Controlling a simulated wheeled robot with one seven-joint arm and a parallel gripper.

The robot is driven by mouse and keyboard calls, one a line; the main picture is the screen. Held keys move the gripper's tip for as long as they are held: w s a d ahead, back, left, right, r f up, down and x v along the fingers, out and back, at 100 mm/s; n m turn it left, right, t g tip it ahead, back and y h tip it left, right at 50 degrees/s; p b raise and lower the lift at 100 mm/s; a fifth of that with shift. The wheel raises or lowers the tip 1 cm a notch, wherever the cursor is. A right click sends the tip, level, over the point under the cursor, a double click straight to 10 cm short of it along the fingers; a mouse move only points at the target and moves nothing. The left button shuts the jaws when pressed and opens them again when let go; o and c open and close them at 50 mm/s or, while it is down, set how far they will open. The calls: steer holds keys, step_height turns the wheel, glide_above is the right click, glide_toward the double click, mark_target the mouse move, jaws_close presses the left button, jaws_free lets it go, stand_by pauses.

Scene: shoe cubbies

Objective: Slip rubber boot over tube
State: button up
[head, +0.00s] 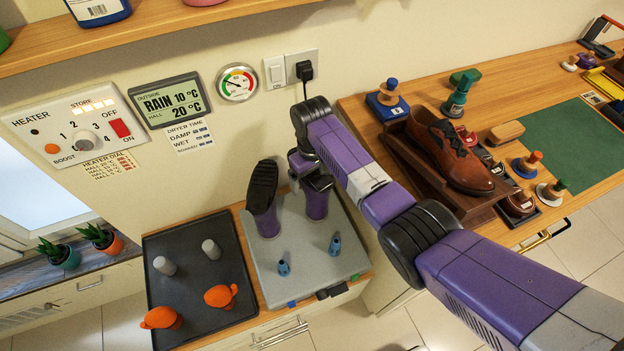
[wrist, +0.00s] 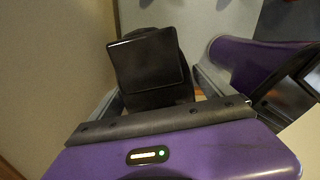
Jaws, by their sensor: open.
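Two purple rubber boots with black soles stand upside down at the back of the grey board. The left boot (head: 265,207) has its black sole showing. The right boot (head: 317,206) is partly hidden behind my gripper (head: 308,178). My gripper is open over the top of the right boot. In the wrist view a black boot end (wrist: 148,65) lies between the grey fingers; I cannot tell whether they touch it. The other purple boot (wrist: 250,62) shows at the right there. Whether tubes stand inside the boots is hidden. Two small blue pegs (head: 284,268) (head: 335,244) stand on the board.
A black tray (head: 180,290) at left holds two grey cylinders (head: 163,265) (head: 211,249) and two orange items (head: 160,318) (head: 221,295). The wall is close behind the boots. A wooden counter at right carries a brown shoe (head: 450,155), brushes and a green mat (head: 560,140).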

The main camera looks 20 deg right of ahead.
step_height(320, 180, up, 7)
steer(key=shift+r, duration=0.2)
stand_by(0.6)
